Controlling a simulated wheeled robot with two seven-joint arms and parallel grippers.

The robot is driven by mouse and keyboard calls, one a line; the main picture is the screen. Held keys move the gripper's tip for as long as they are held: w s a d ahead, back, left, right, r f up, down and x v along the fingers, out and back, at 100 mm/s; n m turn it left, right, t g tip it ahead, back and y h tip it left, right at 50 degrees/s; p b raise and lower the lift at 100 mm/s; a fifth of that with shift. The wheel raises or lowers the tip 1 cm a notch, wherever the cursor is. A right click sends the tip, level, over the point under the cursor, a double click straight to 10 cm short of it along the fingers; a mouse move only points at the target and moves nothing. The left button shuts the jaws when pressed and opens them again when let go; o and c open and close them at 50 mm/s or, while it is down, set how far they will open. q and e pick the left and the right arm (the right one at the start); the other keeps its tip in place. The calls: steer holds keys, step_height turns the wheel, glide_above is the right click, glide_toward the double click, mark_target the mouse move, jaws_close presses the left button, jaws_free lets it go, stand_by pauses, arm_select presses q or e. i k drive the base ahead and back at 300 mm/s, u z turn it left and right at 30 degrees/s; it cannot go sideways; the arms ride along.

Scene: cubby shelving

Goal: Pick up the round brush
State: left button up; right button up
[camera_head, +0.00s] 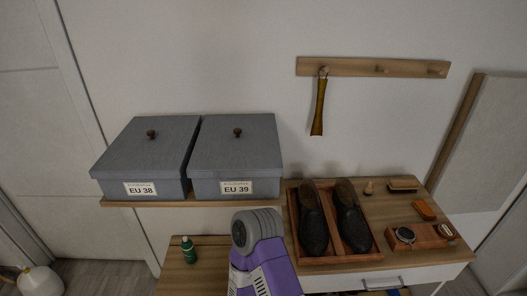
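An orange-brown block (424,210) lies in front of that brush. A reddish wooden holder (423,243) at the front right carries two round items, one dark-topped (405,234) and one pale-topped (445,231). Neither gripper is in view.
A wooden tray (325,260) holds two dark shoes (313,230). Two grey lidded boxes (237,155) sit on a shelf at left. A green bottle (188,250) stands on a lower surface. A shoehorn (319,105) hangs from a peg rail. My purple-grey arm part shows at bottom centre.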

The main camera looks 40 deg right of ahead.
mark_target(368, 190)
steer(key=z, duration=2.35)
